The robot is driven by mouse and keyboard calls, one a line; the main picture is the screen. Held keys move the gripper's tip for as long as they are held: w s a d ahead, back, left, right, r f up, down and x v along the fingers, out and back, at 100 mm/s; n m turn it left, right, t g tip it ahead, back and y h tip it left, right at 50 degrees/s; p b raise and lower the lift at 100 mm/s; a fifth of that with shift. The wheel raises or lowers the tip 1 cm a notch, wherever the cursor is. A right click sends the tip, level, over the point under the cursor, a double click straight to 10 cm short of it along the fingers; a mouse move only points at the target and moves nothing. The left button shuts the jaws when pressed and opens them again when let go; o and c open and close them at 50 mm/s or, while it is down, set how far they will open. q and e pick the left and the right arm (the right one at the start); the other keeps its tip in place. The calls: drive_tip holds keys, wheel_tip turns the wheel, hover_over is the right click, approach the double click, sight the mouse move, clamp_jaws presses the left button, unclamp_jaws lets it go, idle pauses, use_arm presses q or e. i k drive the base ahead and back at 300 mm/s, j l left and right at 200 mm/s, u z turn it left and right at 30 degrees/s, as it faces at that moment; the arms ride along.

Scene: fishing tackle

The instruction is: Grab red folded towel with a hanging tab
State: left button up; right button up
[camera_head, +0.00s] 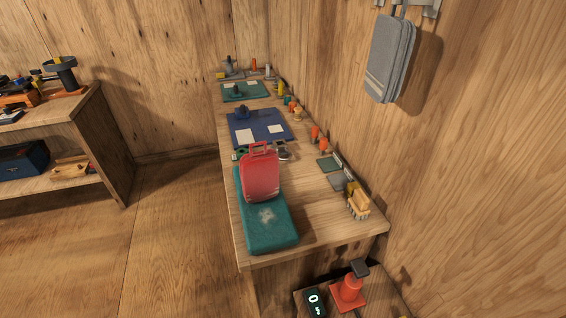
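A red folded towel with a loop-shaped tab (260,177) is on the long wooden workbench (318,220). It appears upright or leaning, with its tab at the top. It is at the far part of a teal mat or pad (265,230), which has a pale patch on it. A grey folded towel (391,60) hangs from a metal bracket on the right wall. Neither of my grippers shows in the head view.
Behind the red towel lie a blue mat (258,127) and several small tools. Small items and a brush (358,204) line the bench's wall side. The wooden floor (165,240) left of the bench is clear.

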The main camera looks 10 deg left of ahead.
sight(259, 171)
drive_tip(key=i+j+z, duration=0.2)
drive_tip(key=j+z, duration=0.2)
drive_tip(key=j, duration=0.15)
drive_tip(key=i+j+z, duration=0.1)
drive_tip(key=j+z, duration=0.75)
drive_tip(key=j, duration=0.3)
drive_tip(key=k+j+z, duration=0.1)
drive_tip(key=j+z, duration=0.3)
drive_tip(key=j, duration=0.25)
